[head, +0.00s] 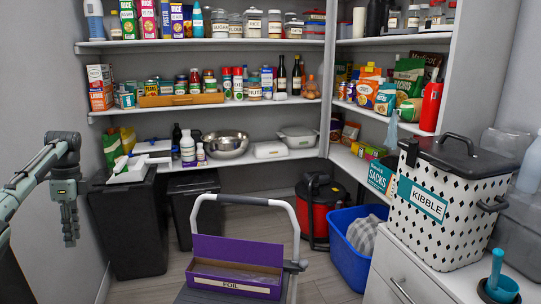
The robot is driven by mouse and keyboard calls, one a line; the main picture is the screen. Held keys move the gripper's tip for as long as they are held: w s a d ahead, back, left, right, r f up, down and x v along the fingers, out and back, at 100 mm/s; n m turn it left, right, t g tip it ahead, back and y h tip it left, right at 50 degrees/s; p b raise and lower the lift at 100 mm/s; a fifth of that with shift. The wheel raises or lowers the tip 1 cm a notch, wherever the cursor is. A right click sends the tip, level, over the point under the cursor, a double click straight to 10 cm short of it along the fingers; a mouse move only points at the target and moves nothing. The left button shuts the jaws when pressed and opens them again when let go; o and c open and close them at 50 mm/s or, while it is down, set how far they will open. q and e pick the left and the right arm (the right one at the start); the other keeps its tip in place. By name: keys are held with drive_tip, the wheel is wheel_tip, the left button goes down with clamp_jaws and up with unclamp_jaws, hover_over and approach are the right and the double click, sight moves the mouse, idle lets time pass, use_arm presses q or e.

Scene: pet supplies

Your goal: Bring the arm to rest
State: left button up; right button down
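My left arm (32,168) comes in from the left edge, and its gripper (70,236) hangs fingers down in front of the grey wall, left of the black bin. Nothing shows between the fingers. They appear close together from this angle, so whether they are open or shut is unclear. The gripper touches nothing that I can see. My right arm and gripper are not in view.
A black bin (130,228) stands just right of my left gripper. A purple foil box (235,266) sits on a step stool (295,240) in front. A kibble container (440,225) stands on the white cabinet (400,265) at right. Stocked shelves (205,102) line the back.

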use_arm(q)
drive_tip(key=s+a, duration=0.2)
drive_tip(key=a, duration=0.2)
drive_tip(key=s+d+f+n+t+y, duration=0.15)
drive_tip(key=s+f, duration=0.25)
drive_tip(key=f, duration=0.5)
drive_tip(key=s+d+f+n+y, duration=0.1)
drive_tip(key=s+d+f+n, duration=0.2)
drive_tip(key=f, duration=0.6)
drive_tip(key=s+d+f+t+y, duration=0.1)
drive_tip(key=s+d+f, duration=0.1)
drive_tip(key=s+f, duration=0.45)
drive_tip(key=s+d+f+n+t, duration=0.1)
drive_tip(key=s+d+n, duration=0.15)
drive_tip(key=s, duration=0.55)
drive_tip(key=s+d+f+n+t, duration=0.1)
drive_tip(key=s+d+n+t, duration=0.15)
drive_tip(key=s, duration=0.55)
drive_tip(key=s+d+f+n+h, duration=0.1)
drive_tip(key=d+f, duration=0.1)
drive_tip(key=d, duration=0.6)
drive_tip(key=s+d+f+n+g+h, duration=0.1)
drive_tip(key=s+d+f+h, duration=0.1)
drive_tip(key=d, duration=0.6)
drive_tip(key=shift+f+g, duration=0.3)
drive_tip(key=shift+f, duration=0.2)
